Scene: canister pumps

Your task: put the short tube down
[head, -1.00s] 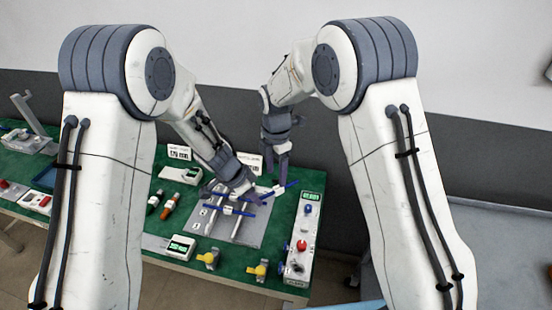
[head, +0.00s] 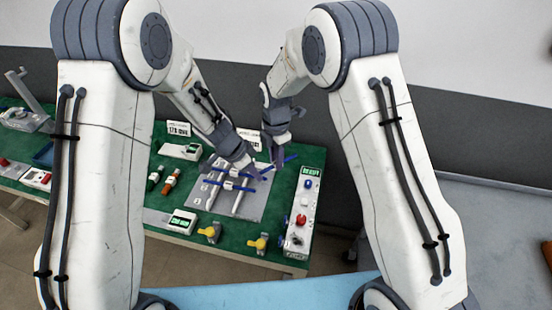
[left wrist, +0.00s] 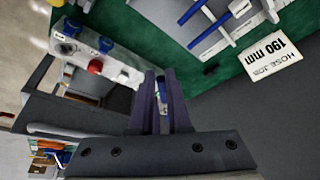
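A blue tube (head: 290,158) slants up to the right from my left gripper (head: 257,173) in the head view. Between my left gripper's fingers (left wrist: 162,105) in the left wrist view a narrow piece with blue on it shows, and they look shut on it. My right gripper (head: 278,157) points down close to that tube, its two fingers apart; whether it touches the tube I cannot tell. Two blue tubes with white labels, a rear one (head: 219,171) and a front one (head: 212,183), lie across the pale rails of a grey board (head: 250,207).
A white panel (head: 300,222) with blue and red knobs stands right of the board. Two yellow-handled valves (head: 259,243) and a small display box (head: 182,221) are along the front edge. Card signs stand behind, one reading 190 mm (left wrist: 270,55). Green mat (head: 275,200) shows between.

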